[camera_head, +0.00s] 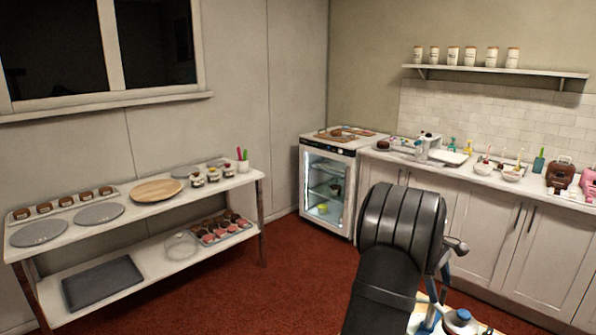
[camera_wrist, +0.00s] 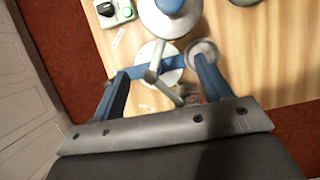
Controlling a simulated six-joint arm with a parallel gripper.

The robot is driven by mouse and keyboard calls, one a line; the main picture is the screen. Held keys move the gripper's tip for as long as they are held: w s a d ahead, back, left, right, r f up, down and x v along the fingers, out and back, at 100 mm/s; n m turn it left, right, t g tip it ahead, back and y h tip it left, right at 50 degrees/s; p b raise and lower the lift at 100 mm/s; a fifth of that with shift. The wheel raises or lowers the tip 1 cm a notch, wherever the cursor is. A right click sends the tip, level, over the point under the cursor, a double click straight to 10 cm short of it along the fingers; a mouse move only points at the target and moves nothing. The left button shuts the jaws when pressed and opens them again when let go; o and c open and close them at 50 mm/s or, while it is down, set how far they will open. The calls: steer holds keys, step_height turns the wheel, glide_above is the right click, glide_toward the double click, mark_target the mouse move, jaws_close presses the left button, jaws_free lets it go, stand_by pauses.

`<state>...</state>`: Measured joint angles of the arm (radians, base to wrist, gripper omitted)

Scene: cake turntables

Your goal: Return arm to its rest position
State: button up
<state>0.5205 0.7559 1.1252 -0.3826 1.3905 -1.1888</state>
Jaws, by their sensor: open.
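My gripper (camera_wrist: 160,68) shows in the wrist view with its two blue fingers spread apart above a light wooden tabletop (camera_wrist: 260,70). I see nothing held between the fingers. A white round stand with a blue top (camera_wrist: 165,22) is at the top of that view. A smaller white disc (camera_wrist: 160,52) lies below it, partly hidden by a blue and grey bar. A pale round piece (camera_wrist: 203,50) is by the right finger. In the head view my dark arm covers the lower middle, and the gripper is mostly hidden behind it at the bottom.
A control box with a green button (camera_wrist: 115,12) is on the tabletop. A white two-level shelf table (camera_head: 150,250) with plates and cakes stands left. A glass-door fridge (camera_head: 327,185) stands at the back. A counter (camera_head: 480,185) with tools runs right. Red floor (camera_head: 270,290) is clear between.

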steer(key=shift+s+a+f+n+t+h, duration=0.15)
steer(key=shift+s+a+f+n+t, duration=0.25)
steer(key=shift+n, duration=0.45)
steer(key=shift+s+a+f+n+t+h, duration=0.2)
steer(key=shift+s+a+f+n, duration=0.2)
steer(key=shift+a+n, duration=0.3)
steer(key=shift+s+a+f+n+t+h, duration=0.15)
steer(key=shift+s+a+f+n+t, duration=0.2)
steer(key=shift+n, duration=0.6)
